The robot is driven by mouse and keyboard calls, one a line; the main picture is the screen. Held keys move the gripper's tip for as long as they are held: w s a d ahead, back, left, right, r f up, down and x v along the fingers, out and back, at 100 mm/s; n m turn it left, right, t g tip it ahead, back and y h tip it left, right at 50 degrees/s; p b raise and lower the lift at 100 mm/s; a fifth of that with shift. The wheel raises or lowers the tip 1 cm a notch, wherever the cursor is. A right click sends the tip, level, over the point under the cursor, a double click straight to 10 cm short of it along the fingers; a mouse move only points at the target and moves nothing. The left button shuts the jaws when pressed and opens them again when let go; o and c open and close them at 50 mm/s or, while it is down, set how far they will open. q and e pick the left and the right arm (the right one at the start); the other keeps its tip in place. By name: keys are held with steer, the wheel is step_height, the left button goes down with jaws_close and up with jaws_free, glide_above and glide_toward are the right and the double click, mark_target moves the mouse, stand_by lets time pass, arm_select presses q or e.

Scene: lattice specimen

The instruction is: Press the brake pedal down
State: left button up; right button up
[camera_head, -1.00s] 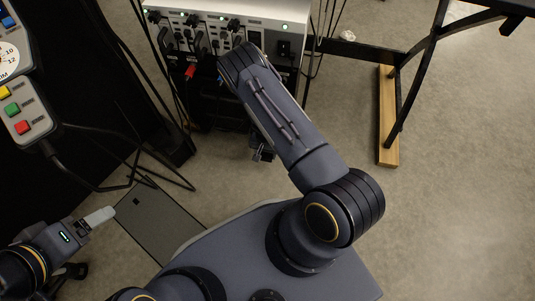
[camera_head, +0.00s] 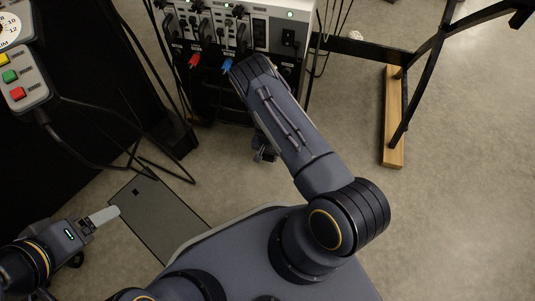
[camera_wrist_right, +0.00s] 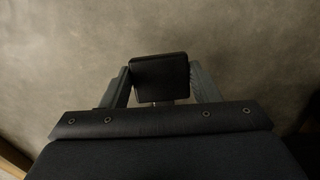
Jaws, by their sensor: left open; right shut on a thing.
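No part is plainly recognisable as the brake pedal. A dark square-faced pad (camera_wrist_right: 159,78) sits between the fingers of my right gripper (camera_wrist_right: 161,84) in the right wrist view, with bare floor behind it. I cannot tell whether this pad is the pedal. In the head view my right gripper (camera_head: 264,153) hangs below the forearm and is partly hidden by it; its pad is not clear there. My left gripper (camera_head: 103,216) is at the lower left, with a pale finger pointing toward a flat grey plate (camera_head: 157,226) on the floor. Its jaws are open.
A cabinet with plugs and cables (camera_head: 250,30) stands at the top, with a red plug (camera_head: 194,61) and a blue plug (camera_head: 227,65). A button box (camera_head: 14,78) is at the left. A black frame with a wooden foot (camera_head: 394,118) stands right. Floor at right is clear.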

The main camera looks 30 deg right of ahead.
mark_target(267, 157)
steer(key=shift+s+a+f, duration=0.2)
steer(key=shift+s+a, duration=0.15)
steer(key=shift+s, duration=0.15)
steer(key=o, duration=1.4)
steer(key=shift+w, duration=0.15)
steer(key=shift+d+r, duration=0.1)
steer(key=shift+w+r, duration=0.1)
steer(key=shift+r+p, duration=0.3)
step_height(267, 157, up, 7)
steer(key=p, duration=0.3)
